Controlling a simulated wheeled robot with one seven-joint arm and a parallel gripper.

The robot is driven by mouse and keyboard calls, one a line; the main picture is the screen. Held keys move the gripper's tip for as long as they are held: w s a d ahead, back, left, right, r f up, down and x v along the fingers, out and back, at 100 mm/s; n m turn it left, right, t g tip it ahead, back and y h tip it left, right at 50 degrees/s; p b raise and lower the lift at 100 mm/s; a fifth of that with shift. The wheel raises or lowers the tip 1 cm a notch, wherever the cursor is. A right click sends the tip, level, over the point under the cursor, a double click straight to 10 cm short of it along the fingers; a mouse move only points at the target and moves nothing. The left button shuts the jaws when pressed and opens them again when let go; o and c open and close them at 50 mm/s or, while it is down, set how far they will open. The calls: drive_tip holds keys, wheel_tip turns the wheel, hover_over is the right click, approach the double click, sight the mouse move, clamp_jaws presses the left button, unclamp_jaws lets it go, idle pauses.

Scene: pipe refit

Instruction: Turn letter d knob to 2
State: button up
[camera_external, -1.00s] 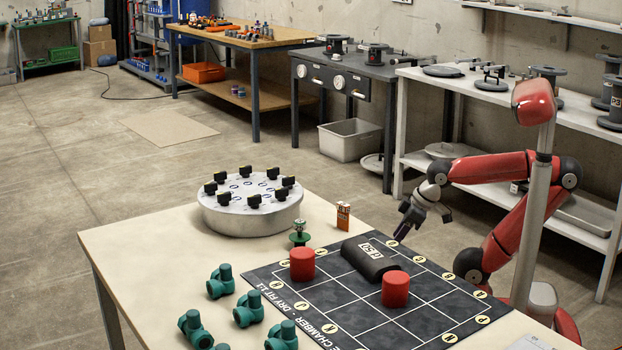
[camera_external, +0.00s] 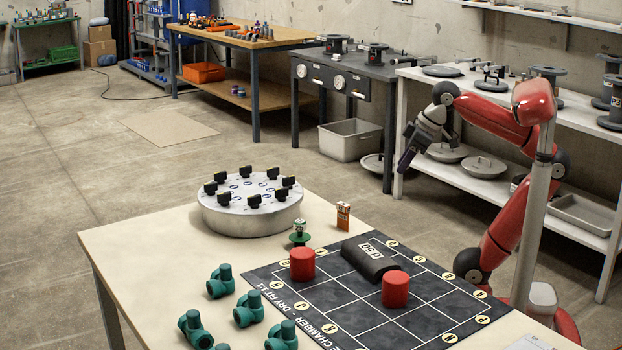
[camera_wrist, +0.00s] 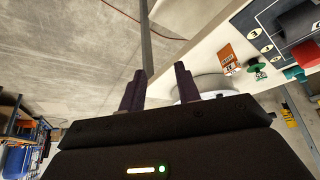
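A round grey metal drum (camera_external: 250,218) stands on the table, with a ring of several black knobs on its top, one of them a front knob (camera_external: 254,201). The letters by the knobs are too small to read, so I cannot tell which is d. My gripper (camera_external: 404,163) is raised beyond the table's far edge, to the right of the drum and apart from it. In the wrist view my gripper (camera_wrist: 158,88) shows two dark fingers spread with nothing between them.
The table (camera_external: 150,240) also holds an orange-and-white box (camera_external: 343,216), a green valve part (camera_external: 299,238), two red cylinders, a black block and green fittings (camera_external: 221,281). A dark grid mat (camera_external: 340,300) lies at the right.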

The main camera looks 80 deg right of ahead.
wheel_tip(320, 180, up, 4)
drive_tip(key=f, duration=0.1)
drive_tip(key=n+t+y+b, duration=0.4)
drive_tip(key=n+y+b, duration=0.2)
drive_tip(key=n+y, duration=0.3)
approach(274, 168)
wheel_tip(274, 168, up, 3)
drive_tip(key=w, duration=0.2)
drive_tip(key=shift+y, duration=0.3)
drive_tip(key=w+a+f, duration=0.1)
drive_tip(key=a+f, duration=0.1)
drive_tip(key=w+a+f+p, duration=0.1)
drive_tip(key=w+a+f, duration=0.3)
drive_tip(key=f, duration=0.1)
drive_tip(key=shift+a+f+p, duration=0.1)
drive_tip(key=shift+p, duration=0.2)
drive_tip(key=shift+c, duration=0.4)
clamp_jaws()
